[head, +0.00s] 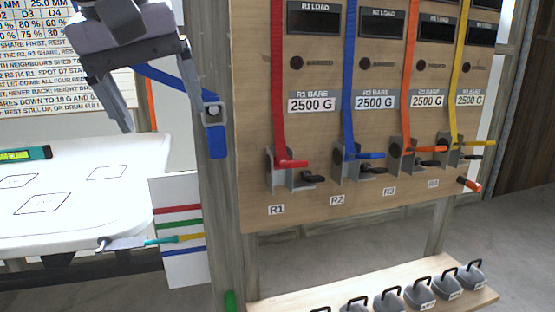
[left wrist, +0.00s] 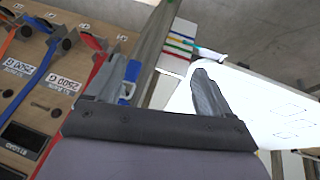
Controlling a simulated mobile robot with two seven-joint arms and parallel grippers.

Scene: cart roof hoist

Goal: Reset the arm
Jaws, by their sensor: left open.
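My left gripper (head: 168,112) is in the upper left of the head view, pointing down with its fingers spread apart and nothing between them. In the left wrist view the open fingers (left wrist: 160,65) frame the post, with the blue strap (left wrist: 132,70) by the left finger. My right gripper is not in view.
A wooden panel (head: 258,130) carries red, blue, orange and yellow straps with ratchets, marked R1 to R4. Grey weights (head: 420,290) stand on a low shelf. The white table (head: 120,205) holds a green level (head: 25,153). A striped card (head: 180,262) hangs at its right end.

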